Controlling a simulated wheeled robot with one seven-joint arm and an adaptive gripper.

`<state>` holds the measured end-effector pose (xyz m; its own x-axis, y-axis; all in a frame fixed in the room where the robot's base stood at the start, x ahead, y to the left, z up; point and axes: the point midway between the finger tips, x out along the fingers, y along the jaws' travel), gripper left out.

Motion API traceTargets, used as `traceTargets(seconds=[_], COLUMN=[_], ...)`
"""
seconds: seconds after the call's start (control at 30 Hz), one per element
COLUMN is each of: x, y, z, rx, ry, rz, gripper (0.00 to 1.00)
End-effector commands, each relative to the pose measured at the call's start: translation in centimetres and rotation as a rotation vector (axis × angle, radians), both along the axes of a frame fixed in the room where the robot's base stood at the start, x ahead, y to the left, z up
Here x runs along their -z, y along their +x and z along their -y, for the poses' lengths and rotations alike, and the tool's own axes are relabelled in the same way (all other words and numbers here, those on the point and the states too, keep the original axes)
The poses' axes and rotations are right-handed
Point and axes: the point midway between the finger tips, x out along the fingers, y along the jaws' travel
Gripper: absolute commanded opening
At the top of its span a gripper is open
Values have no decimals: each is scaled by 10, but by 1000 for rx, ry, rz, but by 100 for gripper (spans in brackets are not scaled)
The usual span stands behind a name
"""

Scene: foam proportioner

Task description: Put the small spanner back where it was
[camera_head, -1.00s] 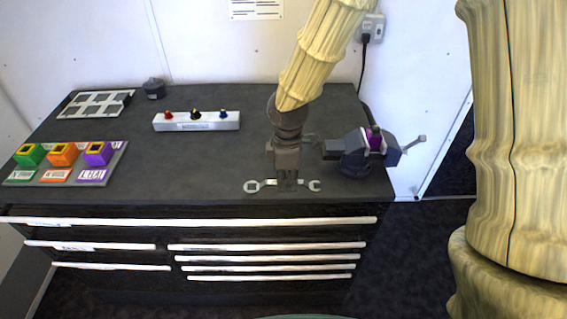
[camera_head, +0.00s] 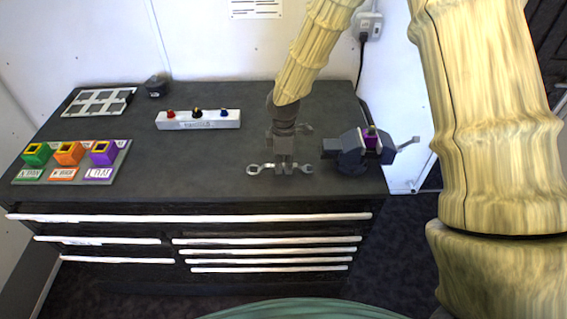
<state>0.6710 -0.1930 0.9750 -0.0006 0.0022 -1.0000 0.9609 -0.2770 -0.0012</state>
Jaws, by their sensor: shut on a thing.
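My gripper (camera_head: 283,166) points down over the front right part of the dark bench top. It is shut on the middle of a silver spanner (camera_head: 256,169), which lies crosswise with an end showing on each side of the jaws. The middle of the spanner is hidden by the gripper. I cannot tell whether the spanner touches the bench or hangs just above it. A second grey, spanner-like piece (camera_head: 305,129) shows partly behind the gripper; most of it is hidden.
A dark vise (camera_head: 351,157) holding a purple piece (camera_head: 371,140) stands close right of the spanner. A white block with knobs (camera_head: 198,120) lies behind left. A board with coloured sockets (camera_head: 122,160), a slotted tray (camera_head: 100,101) and a dark round part (camera_head: 156,88) are farther left. The bench's middle is clear.

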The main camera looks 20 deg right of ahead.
Motion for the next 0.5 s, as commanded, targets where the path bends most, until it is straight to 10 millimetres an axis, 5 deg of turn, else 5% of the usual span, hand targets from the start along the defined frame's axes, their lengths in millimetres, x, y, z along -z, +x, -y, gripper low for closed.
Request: traceTargets(seconds=[0.5], x=[12], y=[0], z=[0], rx=[-1], ry=[1], rz=[0], gripper=[0])
